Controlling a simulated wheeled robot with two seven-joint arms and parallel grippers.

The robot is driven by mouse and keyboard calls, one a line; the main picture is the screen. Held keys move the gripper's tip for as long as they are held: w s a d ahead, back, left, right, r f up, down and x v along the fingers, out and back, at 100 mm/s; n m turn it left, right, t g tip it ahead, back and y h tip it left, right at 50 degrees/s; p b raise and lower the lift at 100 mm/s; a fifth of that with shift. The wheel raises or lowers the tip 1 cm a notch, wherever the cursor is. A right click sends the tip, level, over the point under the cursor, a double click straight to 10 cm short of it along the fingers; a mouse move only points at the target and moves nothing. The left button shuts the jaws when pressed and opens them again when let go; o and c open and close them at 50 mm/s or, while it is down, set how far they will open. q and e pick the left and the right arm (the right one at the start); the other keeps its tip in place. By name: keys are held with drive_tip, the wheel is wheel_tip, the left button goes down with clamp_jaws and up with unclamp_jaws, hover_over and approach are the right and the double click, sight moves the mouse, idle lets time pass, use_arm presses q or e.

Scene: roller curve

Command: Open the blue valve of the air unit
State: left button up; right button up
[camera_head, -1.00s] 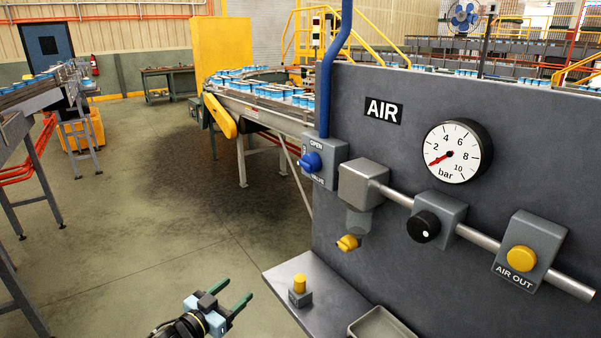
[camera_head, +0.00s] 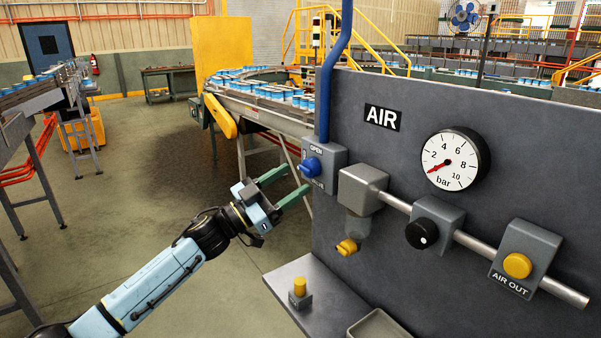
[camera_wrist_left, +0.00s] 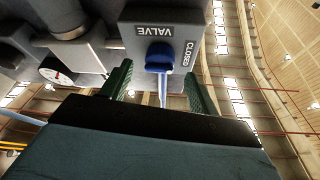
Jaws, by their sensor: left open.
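The blue valve (camera_head: 311,167) is a knob on a grey box at the upper left of the dark AIR panel (camera_head: 400,100). The box carries the word OPEN above the knob. In the left wrist view the blue knob (camera_wrist_left: 159,60) shows between my fingers, with the labels VALVE and CLOSED beside it. My left gripper (camera_head: 290,185) is open, its two green fingers pointing at the valve box from the lower left. My right gripper is not in view.
A gauge (camera_head: 453,160) reads near the low end. A black knob (camera_head: 421,233), a yellow AIR OUT button (camera_head: 517,265) and a yellow drain knob (camera_head: 347,247) sit on the panel. A ledge (camera_head: 318,290) with a small yellow-topped block juts out below. A blue pipe (camera_head: 334,70) rises above the valve.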

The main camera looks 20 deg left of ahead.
sight(305, 172)
use_arm(q)
drive_tip(key=shift+x, duration=1.8)
drive_tip(key=shift+s, duration=0.1)
drive_tip(key=c, duration=1)
